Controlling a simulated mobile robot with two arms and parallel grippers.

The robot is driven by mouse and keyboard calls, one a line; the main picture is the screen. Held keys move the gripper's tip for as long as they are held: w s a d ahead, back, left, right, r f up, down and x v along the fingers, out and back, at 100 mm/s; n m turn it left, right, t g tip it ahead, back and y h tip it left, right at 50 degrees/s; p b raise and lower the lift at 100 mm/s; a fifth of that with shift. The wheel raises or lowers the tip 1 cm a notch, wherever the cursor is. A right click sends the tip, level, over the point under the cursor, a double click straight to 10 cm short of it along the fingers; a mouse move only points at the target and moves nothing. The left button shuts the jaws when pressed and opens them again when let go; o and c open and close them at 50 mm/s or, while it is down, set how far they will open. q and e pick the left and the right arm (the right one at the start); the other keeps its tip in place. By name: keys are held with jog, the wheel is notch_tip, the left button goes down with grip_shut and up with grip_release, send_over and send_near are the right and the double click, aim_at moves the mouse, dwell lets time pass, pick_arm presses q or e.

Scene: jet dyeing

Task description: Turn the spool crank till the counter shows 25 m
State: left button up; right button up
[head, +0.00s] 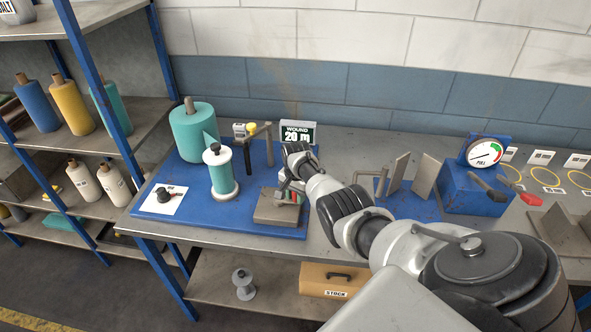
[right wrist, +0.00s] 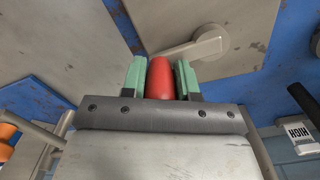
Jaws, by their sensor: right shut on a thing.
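The counter (head: 297,136) stands at the back of the blue winding board and reads "WOUND 20 m". My right gripper (head: 291,196) is at the board's right front, by the grey crank block (head: 275,211). In the right wrist view its green-padded fingers are shut on the red crank handle (right wrist: 160,78). The grey crank arm (right wrist: 185,48) runs from the handle to a round hub at upper right. A white-flanged spool with teal thread (head: 221,175) stands upright left of the block. My left gripper is not in view.
A large teal yarn roll (head: 192,133) stands behind the spool. A guide post with a yellow knob (head: 252,129) is beside it. A blue gauge box (head: 470,192) stands to the right. A shelf rack with yarn cones (head: 70,107) is at left.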

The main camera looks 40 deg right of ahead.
jog(key=m, duration=0.1)
jog(key=s+a+m, duration=0.1)
jog(key=m, duration=0.1)
jog(key=shift+a+m, duration=0.3)
jog(key=m, duration=0.1)
jog(key=a+m, duration=0.1)
jog(key=shift+s+a+m, duration=0.1)
jog(key=shift+s+m, duration=0.1)
jog(key=shift+m, duration=0.2)
jog(key=a+m, duration=0.1)
jog(key=m, duration=0.2)
jog(key=shift+a, duration=0.35)
jog(key=shift+w+a+m, duration=0.1)
jog(key=shift+a+m, duration=0.3)
jog(key=shift+m, duration=0.6)
jog(key=shift+w+a+m, duration=0.1)
jog(key=shift+a+m, duration=0.3)
jog(key=shift+m, duration=0.6)
jog(key=o, duration=0.9)
jog(key=shift+a, duration=0.1)
